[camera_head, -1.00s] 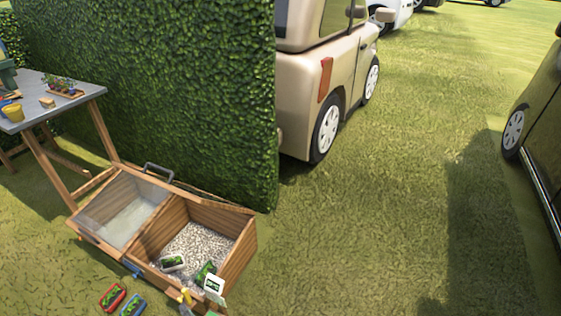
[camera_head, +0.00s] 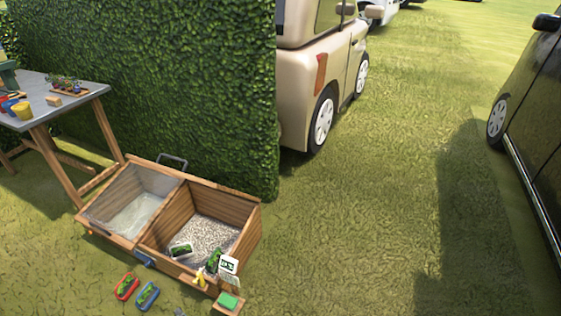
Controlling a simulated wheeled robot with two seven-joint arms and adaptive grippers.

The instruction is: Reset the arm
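Neither of my arms nor grippers shows in the head view. A wooden cold-frame box (camera_head: 188,269) stands on the grass at the lower left. Its left half has a clear pane (camera_head: 133,214); its right half is open and holds gravel (camera_head: 212,234). A white card with a green mark (camera_head: 228,265) stands at the box's front right corner.
A grey-topped table (camera_head: 62,105) stands left. A hedge (camera_head: 150,80) is behind, a beige car (camera_head: 300,95) and dark car (camera_head: 538,130) beyond. Grass between is open.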

